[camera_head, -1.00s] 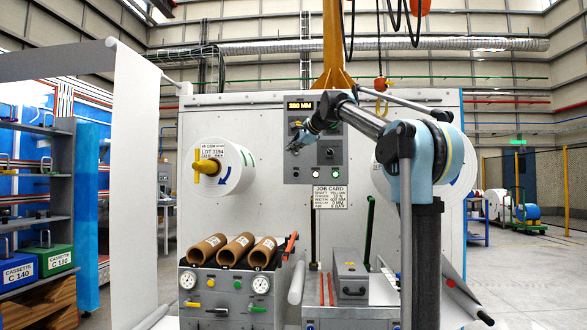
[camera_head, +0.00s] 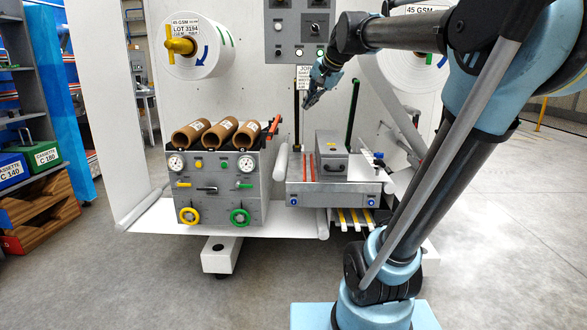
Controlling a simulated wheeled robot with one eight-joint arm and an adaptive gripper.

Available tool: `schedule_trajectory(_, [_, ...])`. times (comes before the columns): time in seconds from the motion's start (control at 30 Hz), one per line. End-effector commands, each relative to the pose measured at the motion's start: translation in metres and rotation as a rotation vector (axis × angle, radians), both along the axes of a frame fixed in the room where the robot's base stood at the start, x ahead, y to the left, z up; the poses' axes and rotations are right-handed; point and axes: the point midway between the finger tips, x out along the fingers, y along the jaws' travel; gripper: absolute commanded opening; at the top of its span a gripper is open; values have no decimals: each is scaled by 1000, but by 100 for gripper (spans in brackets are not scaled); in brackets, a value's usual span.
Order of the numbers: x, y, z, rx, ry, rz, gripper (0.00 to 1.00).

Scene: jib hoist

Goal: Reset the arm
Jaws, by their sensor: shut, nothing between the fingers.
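My arm rises from its blue base at the lower right, goes up to a blue elbow at the right, and reaches left across the upper part of the head view. My gripper (camera_head: 312,96) hangs from the wrist, fingers pointing down and slightly left. It is shut and empty. In the picture it lies just below the control panel (camera_head: 298,28), partly over the job card (camera_head: 303,72) and above the grey toolbox (camera_head: 331,158). I cannot tell how far it is from the machine's face.
A grey console (camera_head: 215,192) carries several brown cores (camera_head: 238,134). A white paper roll (camera_head: 203,62) with a yellow hub is on the machine at left. A bench (camera_head: 330,190) holds the toolbox and red rods. A shelf with cassettes (camera_head: 45,157) stands far left. Open floor lies right and in front.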

Motion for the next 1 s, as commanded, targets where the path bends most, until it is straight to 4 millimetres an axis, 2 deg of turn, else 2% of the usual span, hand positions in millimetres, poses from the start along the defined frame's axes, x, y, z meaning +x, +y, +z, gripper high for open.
schedule_trajectory(0.03, [-19,-10,-24,-42,8,25,0])
schedule_trajectory(0.1, [-44,-24,-57,-108,23,68,0])
schedule_trajectory(0.6, [-224,-109,-286,-493,180,371,0])
schedule_trajectory(0.7, [-251,-121,-320,-541,213,418,0])
schedule_trajectory(0.8, [-270,-128,-342,-572,236,451,0])
schedule_trajectory(0.9, [-281,-133,-355,-589,251,469,0])
schedule_trajectory(1.0, [-284,-134,-358,-594,256,475,0])
